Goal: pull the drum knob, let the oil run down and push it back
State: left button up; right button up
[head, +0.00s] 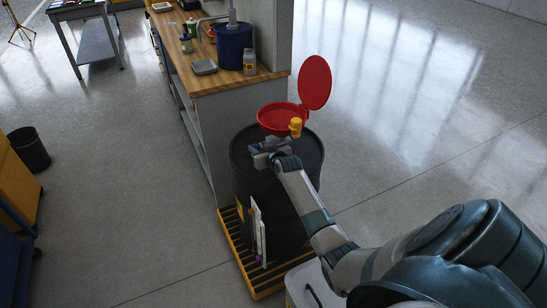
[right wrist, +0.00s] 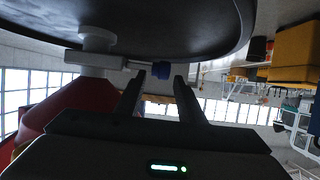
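The black oil drum (head: 246,192) stands upright below the end of the wooden bench. A red funnel (head: 280,118) with its lid (head: 315,82) raised sits on its top, beside a yellow fitting (head: 296,126). In the right wrist view, which looks upside down, a blue knob (right wrist: 161,71) sticks out on a thin rod from a white fitting (right wrist: 92,58) on the drum. My right gripper (right wrist: 158,82) is open, its fingers apart, with the knob around its fingertips. I cannot tell whether they touch it. In the head view my right gripper (head: 259,149) is over the drum top. My left gripper is out of view.
The drum stands on a yellow slatted pallet (head: 232,224), with pale flat panels (head: 257,228) in front. The bench (head: 235,80) holds a blue container (head: 234,45), a jar (head: 249,62) and a grey tray (head: 204,66). A black bin (head: 30,150) stands left. The floor between is clear.

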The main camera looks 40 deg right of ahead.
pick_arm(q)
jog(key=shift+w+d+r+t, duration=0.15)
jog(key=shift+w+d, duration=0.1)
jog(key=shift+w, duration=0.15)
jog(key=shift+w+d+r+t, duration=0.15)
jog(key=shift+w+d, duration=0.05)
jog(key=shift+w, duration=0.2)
pick_arm(e)
jog(key=v, duration=1.3)
jog(key=shift+s, duration=0.2)
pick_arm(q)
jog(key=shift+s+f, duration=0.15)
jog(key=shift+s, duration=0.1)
pick_arm(e)
jog(key=shift+a, duration=0.1)
